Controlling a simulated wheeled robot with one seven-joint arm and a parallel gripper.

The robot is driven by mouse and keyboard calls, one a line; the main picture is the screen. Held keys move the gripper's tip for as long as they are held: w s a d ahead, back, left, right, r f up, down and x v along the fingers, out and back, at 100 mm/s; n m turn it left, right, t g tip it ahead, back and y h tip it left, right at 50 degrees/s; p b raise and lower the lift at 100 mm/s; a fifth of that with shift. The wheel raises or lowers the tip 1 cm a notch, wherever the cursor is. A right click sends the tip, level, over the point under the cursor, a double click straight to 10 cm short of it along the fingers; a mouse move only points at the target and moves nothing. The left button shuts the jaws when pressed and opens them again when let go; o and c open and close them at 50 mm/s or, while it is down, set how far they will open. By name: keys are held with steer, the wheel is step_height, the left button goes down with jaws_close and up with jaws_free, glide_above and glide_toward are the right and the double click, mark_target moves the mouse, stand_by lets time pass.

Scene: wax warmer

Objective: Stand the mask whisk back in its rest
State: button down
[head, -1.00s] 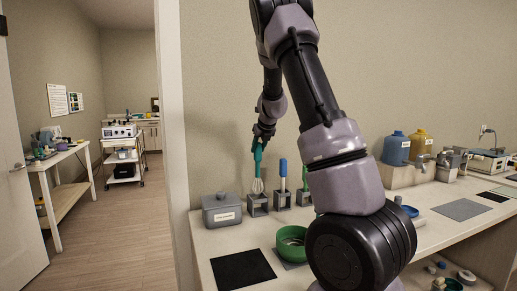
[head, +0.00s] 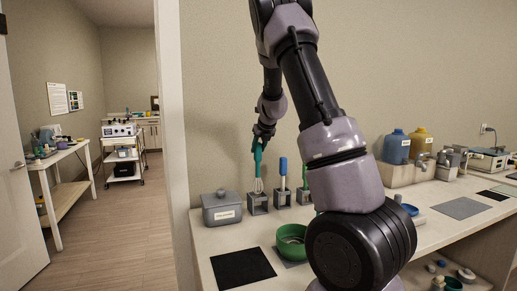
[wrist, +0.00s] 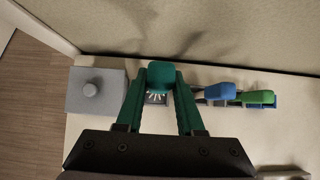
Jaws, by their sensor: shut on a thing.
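The mask whisk has a teal handle (head: 258,160) and pale wire loops (head: 258,185). It hangs upright, with the loops down at the top of a grey block-shaped rest (head: 258,204). I cannot tell how deep the loops sit in it. My gripper (head: 263,138) is shut on the top of the handle. In the wrist view, the whisk's teal handle end (wrist: 160,74) lies between my two fingers. The loops and the rest show partly beneath it, and the rest is mostly hidden.
A grey lidded box (head: 221,209) stands close left of the rest. Close right, a blue-handled tool (head: 283,168) stands in a similar block, with a green-handled one (wrist: 260,97) beyond. A green bowl (head: 291,240) and black mat (head: 241,268) are in front. The wall is close behind.

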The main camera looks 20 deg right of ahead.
mark_target(259, 164)
steer(key=shift+f, duration=3.75)
stand_by(0.9)
steer(key=shift+c, duration=2.2)
jaws_free()
steer(key=shift+s+r, duration=0.1)
steer(key=v, duration=0.7)
steer(key=shift+s+r, duration=0.25)
steer(key=shift+r, duration=0.1)
